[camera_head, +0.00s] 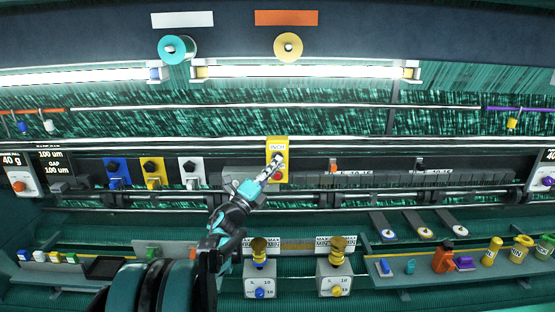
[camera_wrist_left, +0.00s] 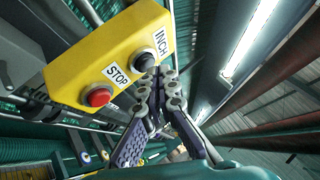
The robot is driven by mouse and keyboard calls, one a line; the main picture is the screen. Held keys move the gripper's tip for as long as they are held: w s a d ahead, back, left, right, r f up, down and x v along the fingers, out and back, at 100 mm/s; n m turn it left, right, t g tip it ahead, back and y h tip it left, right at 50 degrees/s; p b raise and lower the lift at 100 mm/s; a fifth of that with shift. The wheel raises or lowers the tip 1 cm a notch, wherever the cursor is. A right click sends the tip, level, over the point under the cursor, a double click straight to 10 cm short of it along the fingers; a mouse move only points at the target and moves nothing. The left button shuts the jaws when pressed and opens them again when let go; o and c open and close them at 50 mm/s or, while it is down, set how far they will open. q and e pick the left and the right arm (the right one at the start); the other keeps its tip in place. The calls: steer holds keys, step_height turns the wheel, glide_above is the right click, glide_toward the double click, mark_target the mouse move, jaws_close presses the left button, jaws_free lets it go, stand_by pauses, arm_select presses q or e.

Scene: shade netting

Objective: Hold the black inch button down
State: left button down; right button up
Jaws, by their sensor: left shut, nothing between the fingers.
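A yellow control box (camera_head: 277,142) labelled INCH hangs at mid-height in the head view; it also fills the upper left of the left wrist view (camera_wrist_left: 118,40). The black inch button (camera_wrist_left: 143,61) sits beside its INCH label, and the red stop button (camera_wrist_left: 99,97) sits beside its STOP label. My left gripper (camera_head: 276,161) is shut and empty, its tips in front of the box, hiding the black button in the head view. In the left wrist view the fingertips (camera_wrist_left: 157,76) are right at the black button's edge. I cannot tell if they touch or press it.
A grey rail (camera_head: 370,179) runs to the right of the box. Blue, yellow and white knob panels (camera_head: 152,172) stand to the left. Two yellow-topped dial units (camera_head: 259,276) stand below near my arm. A shelf (camera_head: 404,280) with several bottles lies at lower right.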

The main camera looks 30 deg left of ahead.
arm_select(q)
steer(key=shift+w+a, duration=0.25)
steer(key=shift+w, duration=0.2)
stand_by(0.4)
steer(key=shift+s, duration=0.1)
stand_by(4.1)
steer(key=shift+s+d, duration=0.5)
steer(key=shift+s, duration=0.2)
steer(key=shift+s+d+b, duration=0.1)
steer(key=shift+s+d, duration=0.3)
steer(key=shift+s, duration=0.3)
steer(key=shift+s+d+b, duration=0.1)
steer(key=shift+s+d, duration=0.35)
steer(key=shift+s, duration=0.3)
steer(key=shift+s+d+b, duration=0.1)
steer(key=shift+s+d, duration=0.3)
steer(key=shift+s, duration=0.3)
